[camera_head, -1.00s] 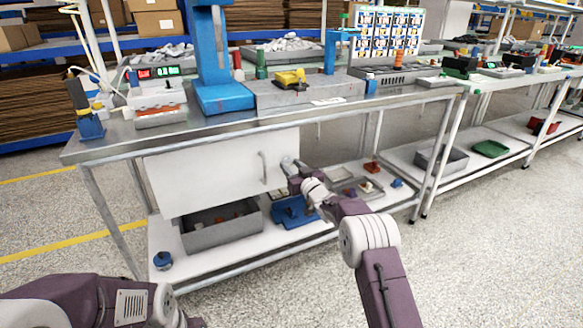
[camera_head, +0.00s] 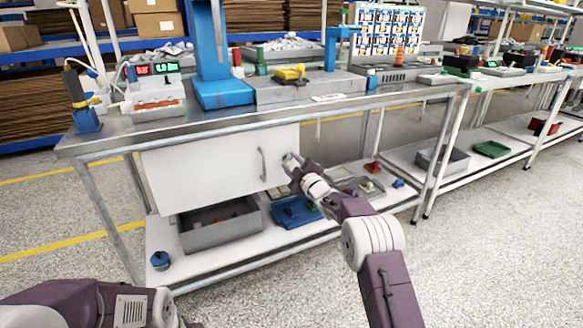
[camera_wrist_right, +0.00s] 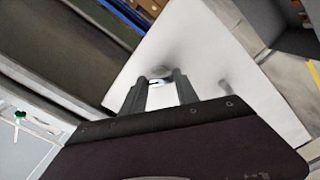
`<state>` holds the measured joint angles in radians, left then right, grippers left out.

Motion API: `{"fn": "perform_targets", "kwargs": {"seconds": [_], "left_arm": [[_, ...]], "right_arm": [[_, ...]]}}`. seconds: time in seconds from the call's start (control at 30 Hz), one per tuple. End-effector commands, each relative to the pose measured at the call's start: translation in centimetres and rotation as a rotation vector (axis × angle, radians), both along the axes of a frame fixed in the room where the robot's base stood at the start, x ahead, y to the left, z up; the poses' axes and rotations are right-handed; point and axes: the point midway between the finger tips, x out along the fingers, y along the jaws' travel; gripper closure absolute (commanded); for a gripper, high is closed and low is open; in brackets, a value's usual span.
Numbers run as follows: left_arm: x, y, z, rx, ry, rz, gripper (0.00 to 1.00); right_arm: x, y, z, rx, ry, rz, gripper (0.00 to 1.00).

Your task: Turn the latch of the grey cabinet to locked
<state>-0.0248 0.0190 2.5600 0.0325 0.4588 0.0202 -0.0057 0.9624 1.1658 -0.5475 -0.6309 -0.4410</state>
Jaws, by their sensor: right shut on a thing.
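The grey cabinet (camera_head: 205,170) hangs under the bench top, with its pale door facing me and a vertical bar handle (camera_head: 262,164) on the door. My right gripper (camera_head: 290,162) is at the right end of the door, shut on the small latch. In the right wrist view the two dark fingers of the right gripper (camera_wrist_right: 160,88) stand on either side of the latch (camera_wrist_right: 160,74), against the pale cabinet face (camera_wrist_right: 195,50). The fingers hide much of the latch, and I cannot read its angle. My left arm shows at the lower left, but its gripper is out of view.
Below the cabinet, the lower shelf (camera_head: 210,262) holds a grey bin (camera_head: 215,232), a blue tray (camera_head: 296,213) and small parts. The bench top (camera_head: 225,117) carries a blue press stand (camera_head: 222,94) and test devices. The floor in front is clear.

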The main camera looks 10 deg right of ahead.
Motion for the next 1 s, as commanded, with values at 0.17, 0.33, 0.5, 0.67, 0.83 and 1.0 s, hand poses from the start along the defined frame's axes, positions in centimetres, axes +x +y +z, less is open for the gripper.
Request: {"fn": "perform_targets", "kwargs": {"seconds": [0.17, 0.33, 0.5, 0.67, 0.83, 1.0], "left_arm": [[0.0, 0.0, -1.5, 0.0, 0.0, 0.0, 1.0], [0.0, 0.0, -2.6, 0.0, 0.0, 0.0, 1.0], [0.0, 0.0, -3.6, 0.0, 0.0, 0.0, 1.0], [0.0, 0.0, -4.3, 0.0, 0.0, 0.0, 1.0], [0.0, 0.0, -4.8, 0.0, 0.0, 0.0, 1.0], [0.0, 0.0, -5.1, 0.0, 0.0, 0.0, 1.0]], "right_arm": [[0.0, 0.0, -0.4, -0.159, -0.053, 0.001, 1.0], [0.0, 0.0, -0.4, -0.305, -0.1, 0.0, 1.0], [0.0, 0.0, -0.3, -0.431, -0.142, 0.001, 1.0], [0.0, 0.0, -0.3, -0.527, -0.174, 0.001, 1.0], [0.0, 0.0, -0.2, -0.597, -0.196, 0.0, 1.0], [0.0, 0.0, -0.2, -0.637, -0.208, 0.001, 1.0]]}}
